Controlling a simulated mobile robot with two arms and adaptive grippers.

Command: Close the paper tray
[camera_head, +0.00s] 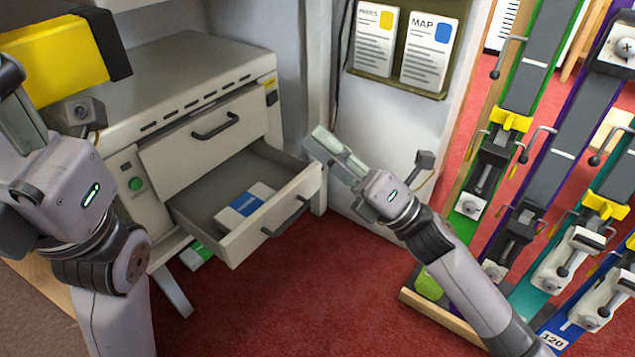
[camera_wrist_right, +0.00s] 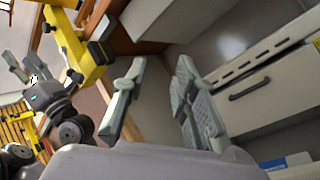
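The paper tray (camera_head: 270,225) is the lower drawer of a grey machine (camera_head: 185,85), and it stands pulled out. It has a dark bar handle (camera_head: 286,216) on its front. A white packet with a blue label (camera_head: 244,204) lies inside. My right gripper (camera_head: 322,144) is at the far right corner of the tray, near its front panel; I cannot tell whether it touches. Its two fingers stand apart with nothing between them in the right wrist view (camera_wrist_right: 162,65). My left gripper (camera_head: 14,95) is at the left edge; its fingers look spread in the right wrist view (camera_wrist_right: 25,65).
The upper drawer (camera_head: 205,138) is shut. A yellow and black block (camera_head: 60,60) is at the upper left. A rack with coloured rails and clamps (camera_head: 510,160) stands at the right. Red carpet (camera_head: 300,285) is clear in front of the tray.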

